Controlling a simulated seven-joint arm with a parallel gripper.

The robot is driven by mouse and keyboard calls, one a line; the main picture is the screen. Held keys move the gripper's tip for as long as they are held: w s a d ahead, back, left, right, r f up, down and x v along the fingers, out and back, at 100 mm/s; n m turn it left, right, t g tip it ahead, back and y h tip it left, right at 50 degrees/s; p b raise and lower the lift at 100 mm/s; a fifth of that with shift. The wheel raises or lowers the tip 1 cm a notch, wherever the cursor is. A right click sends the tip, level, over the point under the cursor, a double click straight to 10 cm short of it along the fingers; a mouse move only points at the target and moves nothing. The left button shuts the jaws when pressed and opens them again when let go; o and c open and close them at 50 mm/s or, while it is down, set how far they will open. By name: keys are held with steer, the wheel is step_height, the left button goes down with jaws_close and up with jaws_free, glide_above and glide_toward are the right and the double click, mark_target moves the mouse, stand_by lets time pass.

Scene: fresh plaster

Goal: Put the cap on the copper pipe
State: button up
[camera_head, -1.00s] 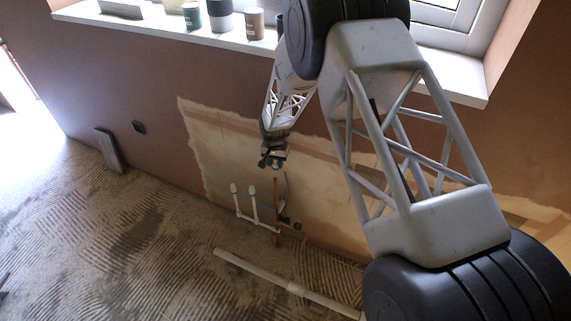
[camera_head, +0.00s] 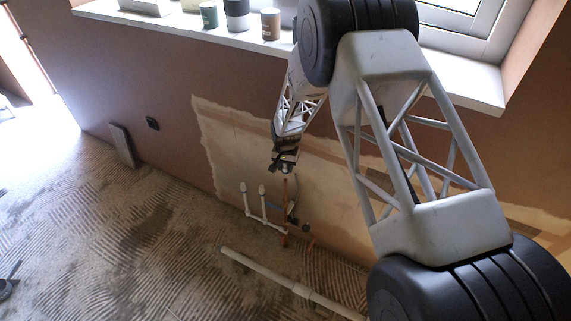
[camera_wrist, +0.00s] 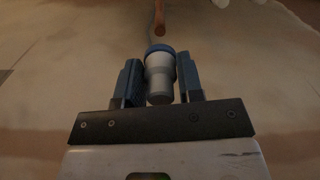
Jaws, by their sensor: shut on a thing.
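The cap (camera_wrist: 159,76), white with a blue rim, is clamped between the two fingers of my gripper (camera_wrist: 158,80) in the wrist view. Its blue end points away from the wrist. The copper pipe (camera_wrist: 159,18) shows beyond the cap at the top of that view, with a gap between them in the picture. In the head view my gripper (camera_head: 283,168) is just above the upright copper pipe (camera_head: 286,200) by the wall. The cap is too small to make out there.
White pipes with rounded tops (camera_head: 254,203) stand just left of the copper pipe. A long pale pipe (camera_head: 285,283) lies on the ridged floor in front. Cups (camera_head: 270,24) stand on the windowsill (camera_head: 190,28). The floor to the left is mostly clear.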

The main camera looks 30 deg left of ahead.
mark_target(286, 180)
steer(key=shift+f, duration=2.1)
steer(key=shift+f, duration=0.8)
steer(key=o, duration=1)
steer(key=shift+o, duration=0.4)
steer(key=o, duration=0.4)
steer(key=shift+r, duration=0.2)
steer(key=shift+s+r, duration=0.1)
steer(key=shift+r, duration=1.45)
